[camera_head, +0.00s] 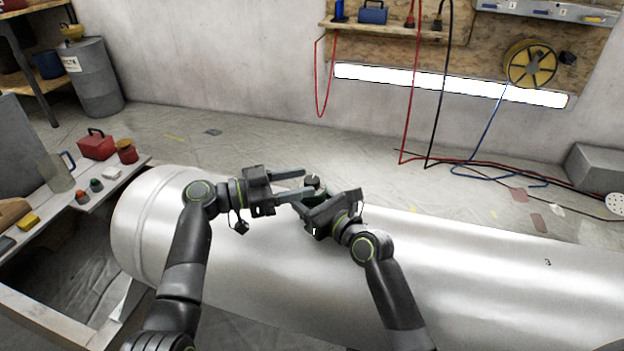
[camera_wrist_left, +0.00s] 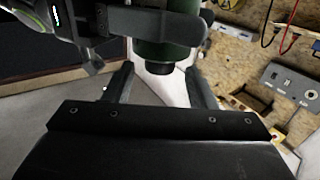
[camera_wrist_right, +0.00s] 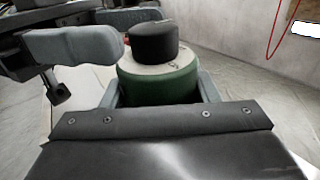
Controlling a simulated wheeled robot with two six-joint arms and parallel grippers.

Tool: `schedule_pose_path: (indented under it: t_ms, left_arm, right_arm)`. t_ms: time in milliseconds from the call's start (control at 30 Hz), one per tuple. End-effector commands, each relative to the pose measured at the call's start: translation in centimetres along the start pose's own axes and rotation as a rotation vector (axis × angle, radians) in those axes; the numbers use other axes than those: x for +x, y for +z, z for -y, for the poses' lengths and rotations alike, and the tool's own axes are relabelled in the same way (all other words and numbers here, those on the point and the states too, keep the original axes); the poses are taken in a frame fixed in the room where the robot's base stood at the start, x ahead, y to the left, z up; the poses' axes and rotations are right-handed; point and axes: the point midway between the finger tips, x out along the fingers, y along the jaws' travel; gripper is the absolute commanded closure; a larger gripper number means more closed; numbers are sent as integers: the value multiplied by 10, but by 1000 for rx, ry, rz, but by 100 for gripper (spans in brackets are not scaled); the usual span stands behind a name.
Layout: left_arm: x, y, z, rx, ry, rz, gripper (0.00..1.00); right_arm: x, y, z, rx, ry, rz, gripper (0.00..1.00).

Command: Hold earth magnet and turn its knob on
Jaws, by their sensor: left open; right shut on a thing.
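The earth magnet is a green cylinder (camera_wrist_right: 160,86) with a pale top and a black knob (camera_wrist_right: 155,42). My right gripper (camera_wrist_right: 160,88) is shut on its green body, one finger on each side, above the large metal cylinder. In the head view the black knob (camera_head: 312,180) shows between the two grippers, and the body is mostly hidden. My left gripper (camera_head: 306,183) is open, with its fingers reaching toward the knob from the left. In the left wrist view the knob (camera_wrist_left: 158,68) lies between the spread fingertips, with a gap on both sides.
The large shiny metal cylinder (camera_head: 480,270) lies across the floor below both arms. A bench (camera_head: 100,188) at the left carries a red box (camera_head: 97,145), a grey jug (camera_head: 57,172) and small items. Cables hang at the back wall. The sheeted floor behind the cylinder is mostly free.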

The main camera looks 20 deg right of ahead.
Motion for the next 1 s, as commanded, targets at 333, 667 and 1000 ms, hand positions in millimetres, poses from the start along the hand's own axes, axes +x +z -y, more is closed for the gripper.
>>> schedule_pose_path:
  t_ms: [333,667,1000]
  left_arm:
    - [34,0,0,-1,0,1,49]
    - [34,0,0,-1,0,1,58]
    - [34,0,0,-1,0,2,93]
  right_arm:
    - [0,0,0,0,0,0,77]
    - [0,0,0,0,0,0,77]
    - [0,0,0,0,0,0,77]
